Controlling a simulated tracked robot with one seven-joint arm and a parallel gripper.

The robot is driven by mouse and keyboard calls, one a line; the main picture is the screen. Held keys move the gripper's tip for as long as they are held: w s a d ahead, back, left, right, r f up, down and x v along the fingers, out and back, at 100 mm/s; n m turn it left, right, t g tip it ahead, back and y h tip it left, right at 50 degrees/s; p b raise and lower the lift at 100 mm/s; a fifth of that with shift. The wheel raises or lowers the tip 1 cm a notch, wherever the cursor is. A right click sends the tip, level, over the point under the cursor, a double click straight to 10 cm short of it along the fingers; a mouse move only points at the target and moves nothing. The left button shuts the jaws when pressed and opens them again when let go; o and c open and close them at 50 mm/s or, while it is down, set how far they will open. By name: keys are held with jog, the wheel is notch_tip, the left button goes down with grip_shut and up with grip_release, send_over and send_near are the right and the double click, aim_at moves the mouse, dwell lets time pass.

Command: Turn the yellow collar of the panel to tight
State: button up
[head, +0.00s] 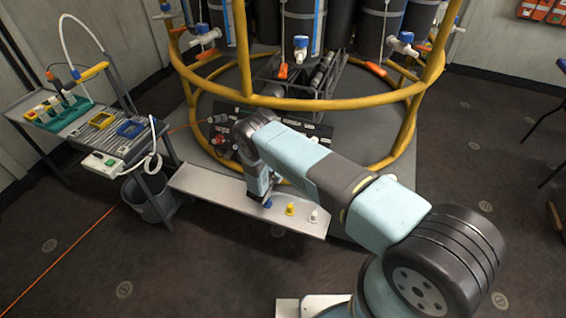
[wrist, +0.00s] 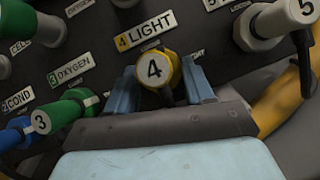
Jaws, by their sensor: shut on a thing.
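The yellow collar (wrist: 171,64) of the LIGHT connector sits around a plug with a cream end face marked 4. It is on the dark panel (wrist: 90,61), just below the yellow-edged LIGHT label (wrist: 145,30) in the wrist view. My gripper (wrist: 161,82) has one blue finger on each side of the connector and is shut on it. The fingers' contact with the collar is partly hidden. In the head view, the panel (head: 222,131) shows only partly behind my arm, and my gripper's grip is hidden there.
A green connector marked 3 (wrist: 65,110) and a blue one (wrist: 15,134) stand left; a white one marked 5 (wrist: 284,17) stands right. A yellow rail (head: 290,103) rings the rig. A grey bench (head: 215,196) below holds small yellow (head: 290,209) and white (head: 313,215) parts.

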jog(key=m+g+h, duration=0.1)
jog(key=m, duration=0.2)
jog(key=m+g+h, duration=0.1)
jog(key=m+g, duration=0.1)
jog(key=m, duration=0.1)
jog(key=m+g+h, duration=0.1)
jog(key=m, duration=0.2)
jog(key=shift+w+a+r, duration=0.2)
jog(key=shift+w+a, duration=0.05)
jog(key=m+g, duration=0.3)
jog(key=m, duration=0.2)
jog(key=shift+r, duration=0.1)
jog(key=shift+d+m+g, duration=0.1)
jog(key=shift+m+g, duration=0.3)
jog(key=shift+m, duration=0.3)
jog(key=o, duration=1)
jog(key=shift+o, duration=0.2)
jog(key=shift+w, duration=0.1)
jog(key=shift+a+r, duration=0.15)
jog(key=shift+a, duration=0.15)
jog(key=v, duration=1.3)
